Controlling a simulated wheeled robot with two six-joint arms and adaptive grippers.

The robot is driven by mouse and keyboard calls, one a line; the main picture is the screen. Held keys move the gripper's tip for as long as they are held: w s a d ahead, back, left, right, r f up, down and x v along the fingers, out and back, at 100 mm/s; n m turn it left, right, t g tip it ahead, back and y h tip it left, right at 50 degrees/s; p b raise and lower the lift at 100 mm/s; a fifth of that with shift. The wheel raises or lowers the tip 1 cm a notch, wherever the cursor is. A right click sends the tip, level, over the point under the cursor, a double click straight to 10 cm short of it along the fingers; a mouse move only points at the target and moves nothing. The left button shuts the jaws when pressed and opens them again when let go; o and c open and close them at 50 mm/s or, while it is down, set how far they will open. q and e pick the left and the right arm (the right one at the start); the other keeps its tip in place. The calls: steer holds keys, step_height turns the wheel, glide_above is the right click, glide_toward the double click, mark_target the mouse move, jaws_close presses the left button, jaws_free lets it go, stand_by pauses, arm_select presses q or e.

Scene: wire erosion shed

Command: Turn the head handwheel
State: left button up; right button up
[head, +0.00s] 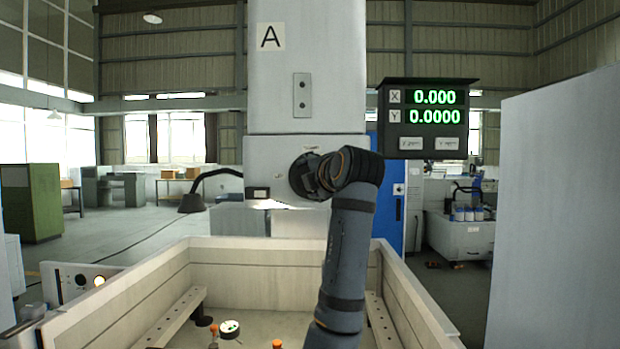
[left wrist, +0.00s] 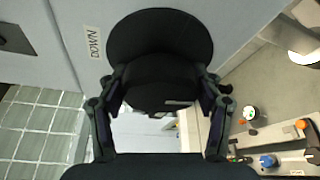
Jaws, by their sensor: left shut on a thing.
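The head handwheel (head: 302,178) is a black round wheel on the front of the pale machine head (head: 265,155). In the left wrist view the black wheel (left wrist: 160,28) fills the top middle, with a smaller black round part in front of it. My left gripper (head: 328,172) is at the wheel, its arm rising from the bottom middle. In the left wrist view its two fingers (left wrist: 160,88) are shut on the sides of the black part. In the head view the wrist and gripper hide part of the wheel. My right gripper is in neither view.
An open pale tank (head: 110,300) lies below, with rails and small fixtures inside. A black lamp (head: 193,200) is to the left. A grey panel (head: 555,220) stands at right.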

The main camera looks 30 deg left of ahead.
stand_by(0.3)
arm_select(q)
steer(key=o, duration=1.2)
steer(key=v, duration=1.2)
